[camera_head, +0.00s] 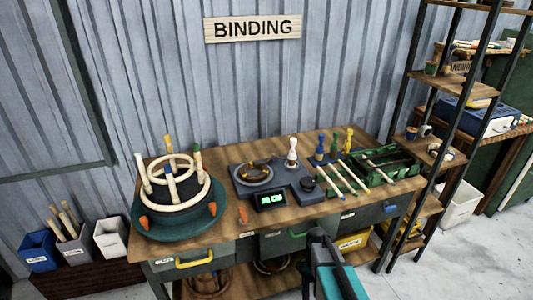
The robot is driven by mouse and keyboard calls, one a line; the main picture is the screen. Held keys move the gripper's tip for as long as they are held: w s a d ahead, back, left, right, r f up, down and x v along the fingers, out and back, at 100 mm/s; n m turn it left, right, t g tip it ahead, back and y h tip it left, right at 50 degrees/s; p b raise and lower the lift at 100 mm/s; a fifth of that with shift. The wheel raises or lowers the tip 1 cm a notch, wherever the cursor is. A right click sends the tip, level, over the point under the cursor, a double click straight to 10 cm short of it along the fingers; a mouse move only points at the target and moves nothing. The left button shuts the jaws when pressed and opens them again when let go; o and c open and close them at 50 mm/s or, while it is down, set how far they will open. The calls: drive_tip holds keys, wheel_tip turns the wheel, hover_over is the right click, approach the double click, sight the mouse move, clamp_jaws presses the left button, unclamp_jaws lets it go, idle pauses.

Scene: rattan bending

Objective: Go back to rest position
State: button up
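Part of my arm, dark with a teal section, rises from the bottom edge right of centre, in front of the workbench (222,255). No gripper fingers can be made out, so I cannot see whether my gripper is open or holding something. On the bench's left stands a round dark-green fixture (150,222) with upright posts and pale rattan rings (172,160). In the middle is a grey device (245,187) with a coiled ring on it and a small lit display (271,199).
Several pale rods (345,178) lie by a green rack (390,160) at the bench's right. Coloured figure-like pieces (320,148) stand behind them. Bins (40,250) stand at the left, and a shelf unit (440,120) at the right. Floor at lower right is clear.

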drive_tip(key=s+f+n, duration=0.6)
drive_tip(key=s, duration=0.3)
drive_tip(key=s+f+n, duration=0.5)
drive_tip(key=s+f, duration=0.2)
drive_tip(key=s, duration=0.3)
drive_tip(key=shift+s+n, duration=0.2)
drive_tip(key=shift+n, duration=0.2)
idle(1.8)
